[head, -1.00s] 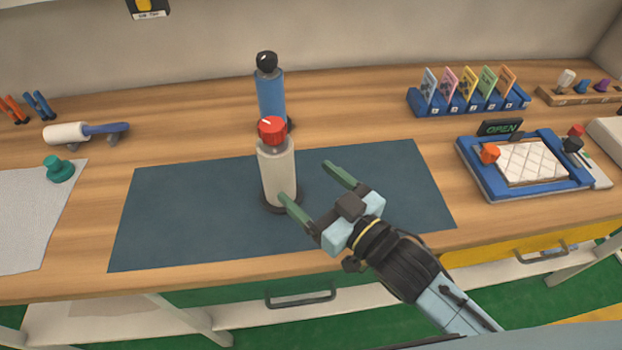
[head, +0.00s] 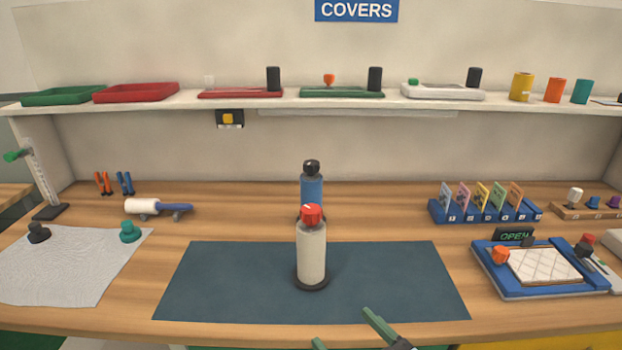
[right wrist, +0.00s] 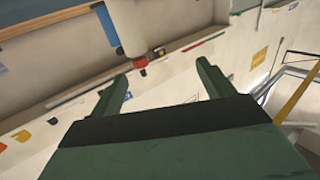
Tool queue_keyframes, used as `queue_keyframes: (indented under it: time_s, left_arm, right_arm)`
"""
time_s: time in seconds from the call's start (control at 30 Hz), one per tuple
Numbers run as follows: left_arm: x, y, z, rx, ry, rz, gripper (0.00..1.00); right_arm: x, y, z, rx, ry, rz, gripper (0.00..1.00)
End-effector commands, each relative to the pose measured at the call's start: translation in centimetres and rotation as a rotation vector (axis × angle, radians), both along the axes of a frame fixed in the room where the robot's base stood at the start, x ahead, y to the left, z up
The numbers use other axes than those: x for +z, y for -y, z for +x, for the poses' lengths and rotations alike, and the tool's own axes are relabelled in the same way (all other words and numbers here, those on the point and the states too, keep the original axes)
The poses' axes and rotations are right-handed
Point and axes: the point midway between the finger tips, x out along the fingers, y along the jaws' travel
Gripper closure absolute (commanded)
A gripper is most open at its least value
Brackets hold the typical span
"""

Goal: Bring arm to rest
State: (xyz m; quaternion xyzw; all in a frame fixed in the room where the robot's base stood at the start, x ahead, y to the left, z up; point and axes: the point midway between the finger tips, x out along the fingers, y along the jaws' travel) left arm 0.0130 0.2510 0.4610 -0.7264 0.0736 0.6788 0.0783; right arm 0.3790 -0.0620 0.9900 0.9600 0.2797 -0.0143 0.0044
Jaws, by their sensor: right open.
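My right gripper (head: 348,330) shows at the bottom edge of the head view, just in front of the dark blue mat (head: 220,285). Its green fingers are apart and nothing is between them; they also show in the right wrist view (right wrist: 162,88). Most of the right arm is out of the head view. A white bottle with a red knob top (head: 312,250) stands upright on the mat, apart from the gripper. A blue bottle with a black top (head: 312,188) stands behind it. My left gripper is in neither view.
A blue tray with a quilted white pad (head: 545,267) and an OPEN sign lies at right. A card rack (head: 485,212) stands behind it. A roller (head: 150,207) and a grey sheet (head: 65,270) are at left. A shelf (head: 390,103) with trays runs above. The mat's left part is clear.

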Motion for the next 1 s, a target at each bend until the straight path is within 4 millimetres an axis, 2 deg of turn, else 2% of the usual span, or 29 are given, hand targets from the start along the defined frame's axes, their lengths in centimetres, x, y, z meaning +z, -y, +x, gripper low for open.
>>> queue_keyframes:
  time_s: [0.17, 0.33, 0.47, 0.7, 1.0]
  left_arm:
    - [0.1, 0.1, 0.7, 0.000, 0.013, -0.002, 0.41]
    - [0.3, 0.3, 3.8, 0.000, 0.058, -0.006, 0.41]
    - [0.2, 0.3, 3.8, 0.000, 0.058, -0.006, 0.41]
    - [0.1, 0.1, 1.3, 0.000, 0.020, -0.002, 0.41]
    - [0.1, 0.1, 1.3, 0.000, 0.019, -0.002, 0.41]
  right_arm:
    - [-1.9, 2.0, -0.1, -0.087, -0.119, -0.061, 0.20]
    - [-4.1, 4.4, -0.9, -0.169, -0.263, -0.131, 0.20]
    - [-6.3, 6.8, -2.5, -0.239, -0.413, -0.199, 0.20]
    - [-10.7, 12.0, -8.5, -0.343, -0.777, -0.348, 0.20]
    - [-12.9, 15.6, -16.4, -0.373, -1.124, -0.462, 0.20]
